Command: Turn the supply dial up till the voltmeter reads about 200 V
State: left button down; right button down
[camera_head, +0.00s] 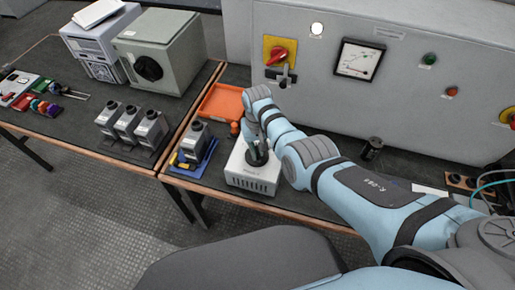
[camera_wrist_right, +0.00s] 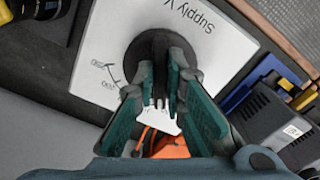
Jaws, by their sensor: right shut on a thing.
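The supply is a white box (camera_head: 252,180) on the right-hand table, with "Supply V" lettering on its top in the wrist view (camera_wrist_right: 110,40). Its round black dial (camera_wrist_right: 150,48) is on that top face. My right gripper (camera_head: 258,152) comes down from above and is shut on the dial; its dark fingers (camera_wrist_right: 165,92) cover part of it in the wrist view. The dial's pointer is hidden. A white-faced meter (camera_head: 357,62) with a dark frame sits on the grey panel behind. Its needle is too small to read. My left gripper is out of view.
An orange tray (camera_head: 222,104) lies behind the supply. A grey capacitor (camera_head: 195,143) stands on a blue tray to its left. Several more capacitors (camera_head: 130,125) stand on the left table. The grey panel (camera_head: 300,100) rises behind, with a red switch (camera_head: 277,56).

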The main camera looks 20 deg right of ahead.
jog(key=shift+w, duration=0.1)
jog(key=c, duration=1.7)
grip_release()
jog(key=shift+o, duration=0.2)
notch_tip(320, 180, up, 12)
